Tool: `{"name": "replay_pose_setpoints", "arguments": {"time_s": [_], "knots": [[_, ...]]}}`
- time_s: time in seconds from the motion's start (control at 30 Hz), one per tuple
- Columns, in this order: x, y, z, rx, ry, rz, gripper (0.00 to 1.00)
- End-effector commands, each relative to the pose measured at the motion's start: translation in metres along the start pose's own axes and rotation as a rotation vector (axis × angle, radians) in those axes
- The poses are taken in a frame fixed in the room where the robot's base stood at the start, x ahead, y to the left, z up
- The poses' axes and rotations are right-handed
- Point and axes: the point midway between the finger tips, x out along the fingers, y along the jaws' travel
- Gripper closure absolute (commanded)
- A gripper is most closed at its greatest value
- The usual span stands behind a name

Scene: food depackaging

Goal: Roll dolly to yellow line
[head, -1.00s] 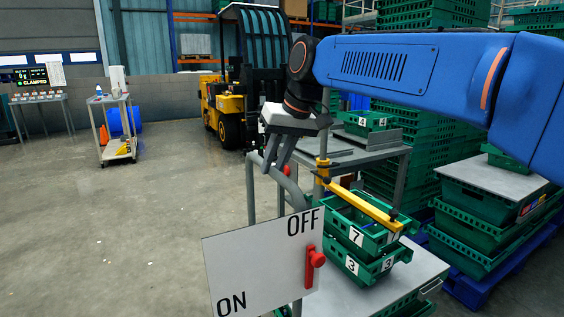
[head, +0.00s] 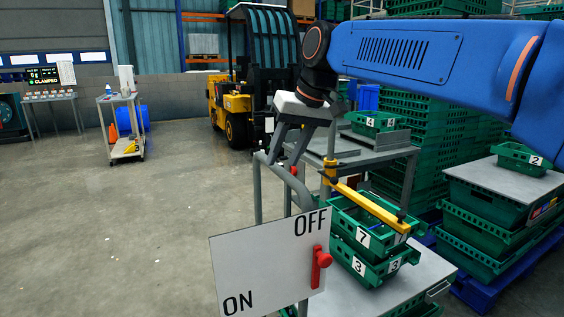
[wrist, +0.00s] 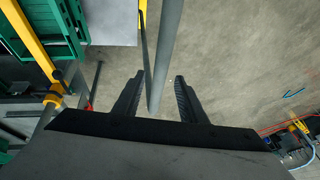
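The dolly (head: 425,276) stands in front of me with a grey tube handle (head: 288,182), which also runs up the middle of the wrist view (wrist: 166,55). It carries stacked green crates marked 7 (head: 340,213) and 3 (head: 372,272), with a yellow clamp bar (head: 372,206) across the top. My gripper (head: 274,158) is at the handle. In the wrist view its two fingers (wrist: 159,82) are apart, one on each side of the tube, with gaps showing. Contact with the tube cannot be told. No yellow floor line is visible.
A white ON/OFF panel (head: 262,268) with a red lever (head: 318,266) stands at the front, the lever below OFF. Tables and crate stacks (head: 490,205) crowd the right. A yellow forklift (head: 232,105) and a white cart (head: 126,148) stand behind. The floor at left is clear.

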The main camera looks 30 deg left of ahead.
Motion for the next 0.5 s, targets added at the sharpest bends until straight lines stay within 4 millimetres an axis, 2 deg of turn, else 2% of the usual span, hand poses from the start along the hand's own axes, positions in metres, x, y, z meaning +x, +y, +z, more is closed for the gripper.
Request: {"name": "replay_pose_setpoints", "arguments": {"time_s": [0.1,0.5], "knots": [[-0.025,0.0,-0.001,0.001,0.003,0.0,0.62],[-0.105,0.0,-0.001,0.0,0.003,0.0,0.62]]}}
